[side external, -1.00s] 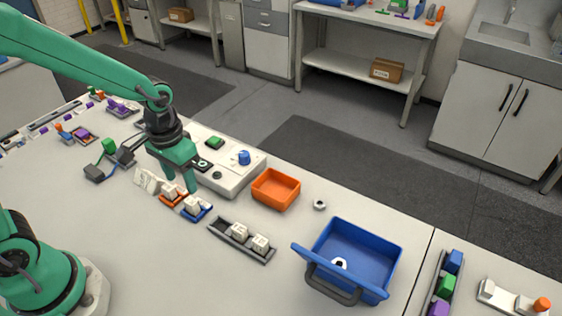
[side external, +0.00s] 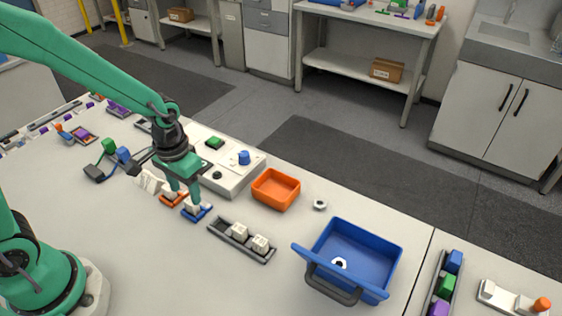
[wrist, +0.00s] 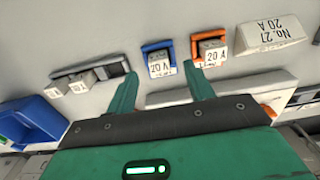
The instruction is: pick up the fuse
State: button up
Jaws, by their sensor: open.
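A white fuse block marked 20 A (wrist: 160,66) sits in a blue holder (wrist: 157,46). The holder also shows in the side view (side external: 198,216), where my gripper partly hides the block. A second white block marked 20 A (wrist: 213,55) sits in an orange holder (wrist: 208,34) beside it. My gripper (wrist: 161,72) is open and empty, pointing down over this area. In the wrist view, its fingertips lie left and right of the blue holder's block, with the block in line with the gap. I cannot tell the exact height above it.
A grey rack (side external: 227,237) holds two white blocks. A white sign reading No. 27, 20 A (wrist: 275,37) stands near the orange holder. The cycler unit (side external: 232,178), an orange bin (side external: 276,203) and a blue basket (side external: 380,270) stand nearby.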

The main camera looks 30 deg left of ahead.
aim_at(189, 203)
jog(key=shift+d+f, duration=0.1)
jog(key=shift+f, duration=2.4)
jog(key=c, duration=1.1)
